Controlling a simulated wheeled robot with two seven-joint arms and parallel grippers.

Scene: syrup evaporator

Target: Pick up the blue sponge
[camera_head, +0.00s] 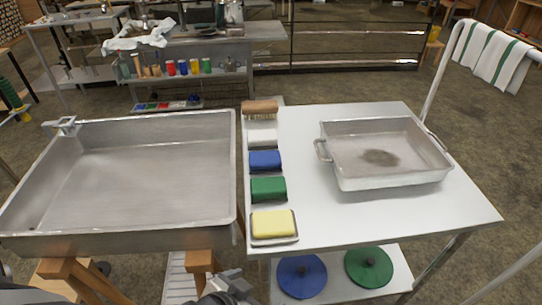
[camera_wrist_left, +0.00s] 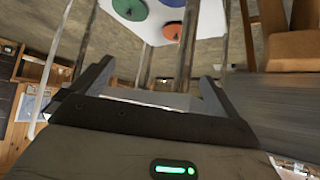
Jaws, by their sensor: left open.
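The blue sponge (camera_head: 265,160) lies in a row along the left edge of the white table (camera_head: 320,222). A white block (camera_head: 262,137) is behind it and a green sponge (camera_head: 268,189) is in front of it. My left gripper (camera_head: 232,284) shows at the bottom of the head view, below the table's front left corner and well apart from the blue sponge. In the left wrist view its two fingers (camera_wrist_left: 152,82) are spread with nothing between them. The blue sponge cannot be made out in that view. My right gripper is not in view.
A yellow sponge (camera_head: 273,223) on a tray and a wooden brush (camera_head: 259,107) end the row. A metal pan (camera_head: 385,181) stands on the table's right. A large steel basin (camera_head: 150,115) is left of the table. Blue (camera_head: 301,276) and green (camera_head: 368,266) discs lie on the lower shelf.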

